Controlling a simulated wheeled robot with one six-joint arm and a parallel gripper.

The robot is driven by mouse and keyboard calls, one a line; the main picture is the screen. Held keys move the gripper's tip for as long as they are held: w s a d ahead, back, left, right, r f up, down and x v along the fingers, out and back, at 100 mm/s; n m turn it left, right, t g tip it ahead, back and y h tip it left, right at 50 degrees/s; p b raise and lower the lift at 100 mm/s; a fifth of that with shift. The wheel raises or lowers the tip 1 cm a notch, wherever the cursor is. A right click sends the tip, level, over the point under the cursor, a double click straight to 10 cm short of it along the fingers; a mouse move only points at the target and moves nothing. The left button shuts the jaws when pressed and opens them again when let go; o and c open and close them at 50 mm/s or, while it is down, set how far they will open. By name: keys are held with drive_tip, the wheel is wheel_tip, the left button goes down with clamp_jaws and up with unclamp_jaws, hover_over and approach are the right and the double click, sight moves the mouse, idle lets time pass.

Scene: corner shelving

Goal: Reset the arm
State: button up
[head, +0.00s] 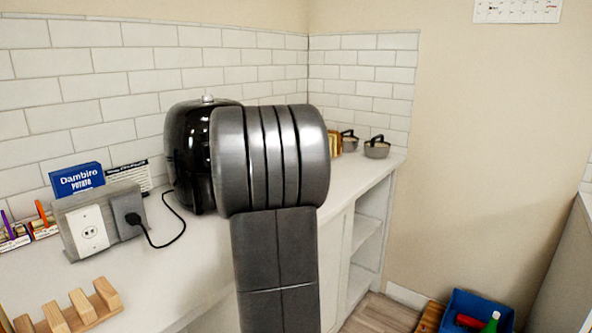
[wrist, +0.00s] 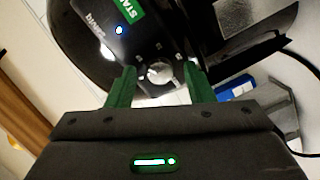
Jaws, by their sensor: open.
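My gripper (wrist: 160,82) shows in the wrist view with its two green fingers apart and nothing held. Its fingertips are in front of a black appliance (wrist: 108,28) with a green label, a lit blue light and a silver round knob (wrist: 160,72). The knob appears between the fingertips; I cannot tell whether they touch it. In the head view my grey arm stands in front of the glossy black appliance (head: 187,150) on the counter and hides its right side. My gripper is hidden in that view.
The white counter (head: 160,285) carries an outlet box (head: 92,228) with a plugged-in black cord, a blue Dambiro box (head: 78,180) and a wooden rack (head: 80,312) at left. Small pots (head: 377,147) stand at the far right end. A blue bin (head: 476,308) is on the floor.

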drive_tip(key=shift+s+d, duration=0.1)
drive_tip(key=f+v, duration=0.1)
drive_tip(key=v, duration=1.2)
drive_tip(key=r+x, duration=0.1)
drive_tip(key=x, duration=1.2)
drive_tip(key=s+d+m+p, duration=0.5)
drive_tip(key=s+m+p, duration=0.1)
drive_tip(key=m+p, duration=0.4)
drive_tip(key=shift+s+d+m+y, duration=0.2)
drive_tip(key=shift+m+y, duration=0.2)
drive_tip(key=shift+m, duration=0.4)
